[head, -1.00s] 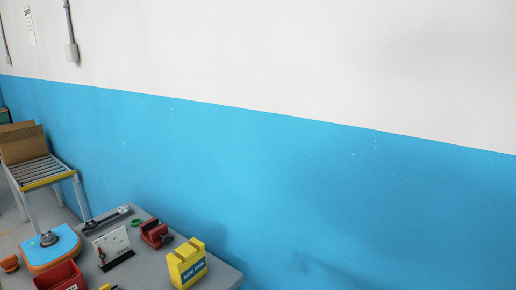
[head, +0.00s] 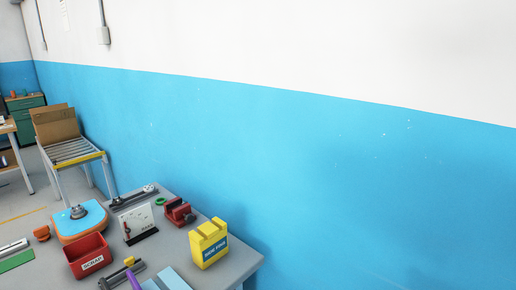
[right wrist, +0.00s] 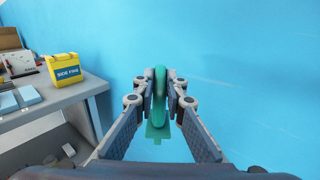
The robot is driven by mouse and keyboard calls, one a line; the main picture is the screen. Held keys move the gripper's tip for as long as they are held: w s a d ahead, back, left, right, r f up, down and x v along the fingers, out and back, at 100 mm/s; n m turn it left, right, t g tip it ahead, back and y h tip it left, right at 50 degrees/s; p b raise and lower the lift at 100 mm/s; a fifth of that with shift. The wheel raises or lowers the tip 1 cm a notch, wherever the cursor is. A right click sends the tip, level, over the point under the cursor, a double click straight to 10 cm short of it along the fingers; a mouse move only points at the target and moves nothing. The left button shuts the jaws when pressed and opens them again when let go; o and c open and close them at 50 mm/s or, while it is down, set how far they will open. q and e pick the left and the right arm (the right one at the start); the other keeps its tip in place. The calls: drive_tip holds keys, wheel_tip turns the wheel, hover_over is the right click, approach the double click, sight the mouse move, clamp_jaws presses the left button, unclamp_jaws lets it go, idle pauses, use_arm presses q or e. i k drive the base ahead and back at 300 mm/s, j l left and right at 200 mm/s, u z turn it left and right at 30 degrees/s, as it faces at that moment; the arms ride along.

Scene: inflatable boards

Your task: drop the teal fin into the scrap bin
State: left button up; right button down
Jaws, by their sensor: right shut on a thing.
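The teal fin (right wrist: 159,97) is between the fingers of my right gripper (right wrist: 160,88) in the right wrist view, upright and edge-on. The gripper is shut on it, and its lower part shows below the fingers. The fin is held in front of the blue wall, to the right of the table. The scrap bin (head: 86,257) is a red open box with a white label on the table at the lower left of the head view. Its inside is only partly visible. Neither gripper shows in the head view.
On the table (head: 236,268) stand a yellow side-fins box (head: 209,243), a red vise (head: 178,212), a white board (head: 139,224) and a blue-topped orange board (head: 80,221). A roller stand (head: 72,153) is behind. The blue wall runs along the table's far side.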

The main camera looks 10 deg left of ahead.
sight(89, 269)
drive_tip(key=u, duration=1.45)
drive_tip(key=i+l+u, duration=0.35)
drive_tip(key=i+l, duration=0.3)
drive_tip(key=i+j, duration=0.35)
drive_tip(key=i, duration=0.1)
